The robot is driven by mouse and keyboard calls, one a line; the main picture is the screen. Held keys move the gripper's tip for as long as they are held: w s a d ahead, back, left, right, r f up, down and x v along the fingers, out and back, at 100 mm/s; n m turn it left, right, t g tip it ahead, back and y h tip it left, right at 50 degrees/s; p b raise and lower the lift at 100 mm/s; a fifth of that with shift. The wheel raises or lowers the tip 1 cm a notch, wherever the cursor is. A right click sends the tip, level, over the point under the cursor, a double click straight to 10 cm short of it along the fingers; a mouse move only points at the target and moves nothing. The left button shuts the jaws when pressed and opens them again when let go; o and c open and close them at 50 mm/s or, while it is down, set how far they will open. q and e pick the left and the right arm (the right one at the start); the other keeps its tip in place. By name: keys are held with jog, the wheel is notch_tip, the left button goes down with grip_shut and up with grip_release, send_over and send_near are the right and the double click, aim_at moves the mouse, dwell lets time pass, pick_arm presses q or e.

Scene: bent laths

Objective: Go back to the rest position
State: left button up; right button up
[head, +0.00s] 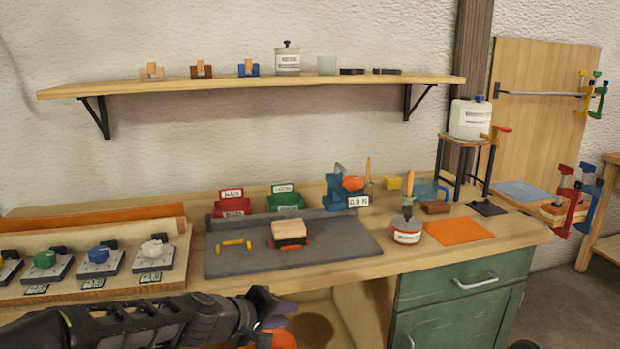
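My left arm comes in from the lower left, in front of the bench's front edge. Its gripper (272,312) is low in the picture, below and in front of the grey mat (345,262). The fingers are dark and seen at a slant, so the gap between them is unclear. An orange rounded thing shows just below the fingers, cut by the picture's bottom edge; I cannot tell whether it touches them. My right gripper cannot be made out; only a small dark piece shows at the bottom edge on the right.
The wooden bench (400,268) holds a block stack (289,234) on the mat, a row of knobs (99,262), a glue pot (407,229) and an orange sheet (458,229). A green drawer cabinet (455,310) stands below right. A shelf (250,87) hangs above.

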pick_arm(q)
jog(key=s+a+f+m+g+y+p, duration=0.2)
jog(key=s+f, duration=0.4)
jog(key=f, duration=0.5)
jog(key=s+a+f+m+g+y+p, duration=0.1)
jog(key=s+f, duration=0.5)
jog(key=f, duration=0.5)
jog(key=s+f+g+p, duration=0.1)
jog(key=s+f, duration=0.2)
jog(key=s, duration=0.4)
jog(key=s+d+f+m+g+p, duration=0.1)
jog(key=s+f+g+p, duration=0.1)
jog(key=s, duration=0.5)
jog(key=s+f+m+g+p, duration=0.1)
jog(key=s+f, duration=0.3)
jog(key=s, duration=0.4)
jog(key=shift+d+f+g, duration=0.2)
jog(key=shift+f+g, duration=0.05)
jog(key=shift+g, duration=0.45)
